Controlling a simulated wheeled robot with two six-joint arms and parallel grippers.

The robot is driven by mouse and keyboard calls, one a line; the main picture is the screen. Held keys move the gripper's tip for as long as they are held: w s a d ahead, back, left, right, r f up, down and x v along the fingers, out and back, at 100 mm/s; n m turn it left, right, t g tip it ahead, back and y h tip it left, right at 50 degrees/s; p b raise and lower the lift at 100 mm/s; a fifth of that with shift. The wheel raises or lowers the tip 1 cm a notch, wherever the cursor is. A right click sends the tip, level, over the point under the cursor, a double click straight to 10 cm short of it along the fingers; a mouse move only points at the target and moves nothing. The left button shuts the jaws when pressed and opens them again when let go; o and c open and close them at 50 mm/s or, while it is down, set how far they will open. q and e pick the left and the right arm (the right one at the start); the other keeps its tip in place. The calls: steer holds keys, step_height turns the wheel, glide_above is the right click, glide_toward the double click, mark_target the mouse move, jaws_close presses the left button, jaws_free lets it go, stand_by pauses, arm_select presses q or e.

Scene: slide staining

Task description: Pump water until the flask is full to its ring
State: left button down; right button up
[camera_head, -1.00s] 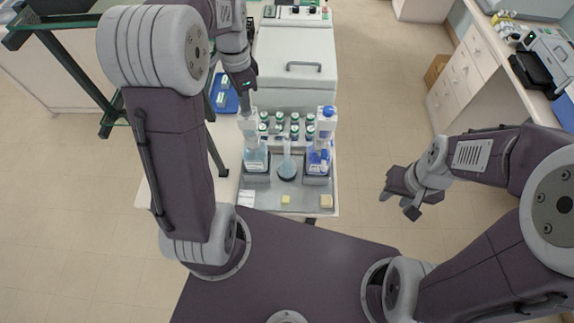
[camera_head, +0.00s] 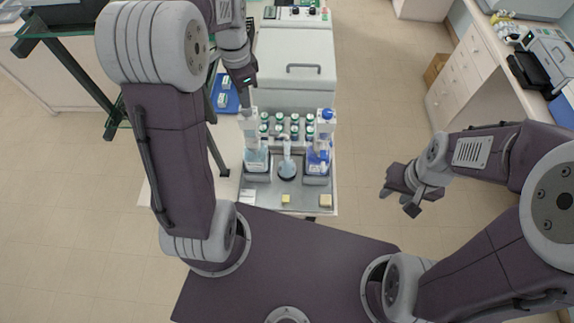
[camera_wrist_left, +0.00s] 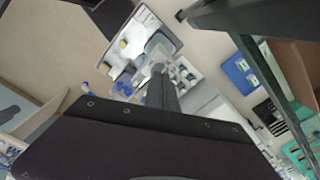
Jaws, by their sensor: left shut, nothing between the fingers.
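The flask (camera_head: 287,170) stands upright on a grey tray (camera_head: 262,199), between two pump bottles. It holds pale blue liquid low in its body; the level against the ring is too small to tell. The left pump bottle (camera_head: 256,160) has a pale label and a whitish pump head (camera_head: 248,121). The right bottle (camera_head: 319,158) is deeper blue with a blue-topped head. My left gripper (camera_head: 246,103) is shut and empty, pointing down just over the left pump head; I cannot tell whether they touch. It also shows in the left wrist view (camera_wrist_left: 158,72). My right gripper (camera_head: 399,203) is open and empty, away to the right.
Several green-capped jars (camera_head: 293,122) stand in a rack behind the bottles. A white lidded box (camera_head: 292,75) is behind them. A blue tray (camera_head: 226,96) lies left of my left gripper, beside a dark green frame (camera_head: 105,100). Two small yellowish blocks (camera_head: 326,200) sit at the tray's front.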

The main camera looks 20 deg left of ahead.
arm_select(q)
steer(key=shift+s+f+b, duration=0.1)
steer(key=shift+f+b, duration=0.8)
steer(key=shift+f, duration=0.4)
stand_by(0.4)
steer(key=shift+d, duration=0.1)
step_height(320, 180, up, 3)
steer(key=p, duration=0.2)
steer(key=shift+f+p, duration=0.2)
steer(key=shift+p, duration=0.2)
